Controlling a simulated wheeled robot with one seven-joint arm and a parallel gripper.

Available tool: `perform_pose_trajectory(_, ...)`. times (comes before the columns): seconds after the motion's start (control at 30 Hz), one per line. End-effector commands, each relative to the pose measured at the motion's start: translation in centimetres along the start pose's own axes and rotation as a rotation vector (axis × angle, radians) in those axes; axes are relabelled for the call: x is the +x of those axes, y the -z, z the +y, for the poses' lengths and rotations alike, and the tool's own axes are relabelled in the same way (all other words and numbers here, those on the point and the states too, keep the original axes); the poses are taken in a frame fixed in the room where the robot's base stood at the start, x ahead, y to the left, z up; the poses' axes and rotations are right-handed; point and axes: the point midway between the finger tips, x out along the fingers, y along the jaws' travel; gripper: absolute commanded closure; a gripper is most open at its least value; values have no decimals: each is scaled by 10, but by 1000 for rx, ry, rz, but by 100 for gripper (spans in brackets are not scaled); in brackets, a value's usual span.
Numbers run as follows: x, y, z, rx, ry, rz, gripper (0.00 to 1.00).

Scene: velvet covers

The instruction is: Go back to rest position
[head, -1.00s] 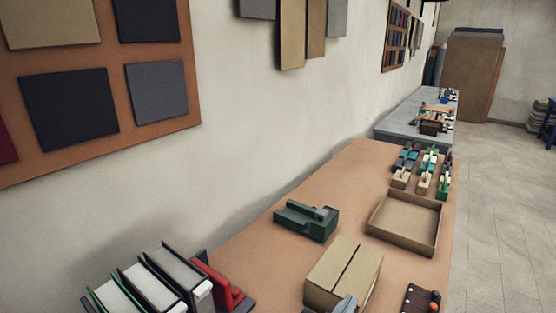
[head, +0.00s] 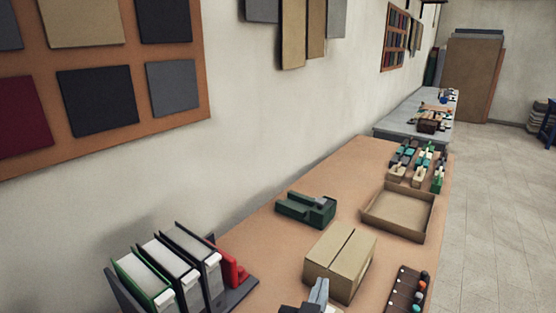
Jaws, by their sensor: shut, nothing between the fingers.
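My gripper (head: 319,291) shows at the bottom edge of the head view, grey and partly cut off by the frame. Its fingers are together with nothing between them. It is just in front of a closed cardboard box (head: 340,262) on the brown table (head: 268,253). I cannot tell whether it touches the box. The rest of my arm is mostly out of view.
Binders (head: 170,272) with a red bookend (head: 232,264) stand at the left. A dark green device (head: 306,210) and an open tray (head: 397,212) lie behind the box. A dark holder with coloured knobs (head: 407,290) is at the right. Floor (head: 495,220) is clear.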

Motion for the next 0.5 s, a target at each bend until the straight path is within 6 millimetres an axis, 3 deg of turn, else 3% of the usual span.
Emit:
perform_pose_trajectory(0.27, -25, -20, -22, -99, 252, 60, 100)
perform_pose_trajectory(0.5, -75, -58, -4, -148, 456, 122, 100)
